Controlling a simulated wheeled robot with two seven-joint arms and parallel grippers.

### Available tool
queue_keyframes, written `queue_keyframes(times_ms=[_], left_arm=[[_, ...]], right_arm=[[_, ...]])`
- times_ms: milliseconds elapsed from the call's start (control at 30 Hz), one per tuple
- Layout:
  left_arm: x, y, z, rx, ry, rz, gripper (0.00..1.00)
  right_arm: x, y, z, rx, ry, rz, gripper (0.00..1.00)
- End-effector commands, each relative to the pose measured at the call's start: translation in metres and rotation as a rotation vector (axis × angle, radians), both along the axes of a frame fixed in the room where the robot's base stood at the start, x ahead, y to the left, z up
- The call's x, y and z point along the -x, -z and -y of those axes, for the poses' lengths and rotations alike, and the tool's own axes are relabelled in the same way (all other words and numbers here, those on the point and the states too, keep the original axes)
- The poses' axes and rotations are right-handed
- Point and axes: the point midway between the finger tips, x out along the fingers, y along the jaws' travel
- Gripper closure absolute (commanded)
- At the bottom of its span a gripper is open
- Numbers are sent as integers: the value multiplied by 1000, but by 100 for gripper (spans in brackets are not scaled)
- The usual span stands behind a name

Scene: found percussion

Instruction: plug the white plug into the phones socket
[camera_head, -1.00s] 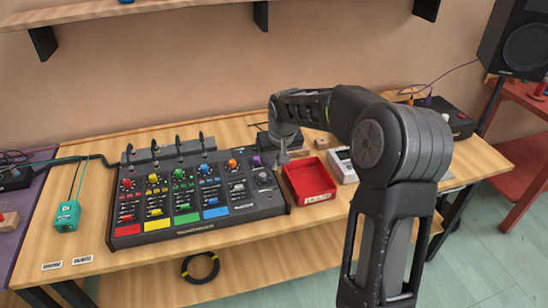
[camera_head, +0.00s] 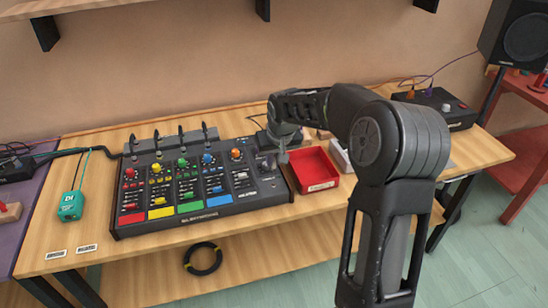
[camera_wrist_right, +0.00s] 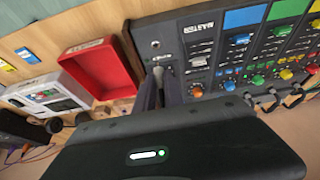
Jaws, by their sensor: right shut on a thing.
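My right gripper (camera_wrist_right: 163,92) is shut on the white plug (camera_wrist_right: 158,73), only a small pale part of which shows between the fingers. In the head view my right gripper (camera_head: 283,155) hangs over the right end of the mixer (camera_head: 180,228). In the right wrist view the phones socket (camera_wrist_right: 155,44) is a small round hole on the mixer's panel beside the MASTER label, just beyond the plug's end. The plug looks close to the panel, but I cannot tell whether it touches. My left gripper is not in view.
A red tray (camera_head: 316,184) stands right beside the mixer, with a white box (camera_head: 341,158) beyond it. Knobs and faders crowd the panel. A teal DI box (camera_head: 70,207) lies at the left.

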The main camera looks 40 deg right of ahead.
Motion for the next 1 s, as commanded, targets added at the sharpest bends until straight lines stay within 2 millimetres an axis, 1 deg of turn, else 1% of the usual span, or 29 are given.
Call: queue_keyframes(times_ms=[33,100,300,400,1000], left_arm=[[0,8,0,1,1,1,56],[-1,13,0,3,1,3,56],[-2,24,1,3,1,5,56],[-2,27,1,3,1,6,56],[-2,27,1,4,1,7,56]], right_arm=[[0,10,0,0,0,-1,100],[0,17,0,0,0,-1,100],[0,32,0,0,0,-1,100],[0,36,0,0,0,-1,100],[0,38,0,0,0,-1,100]])
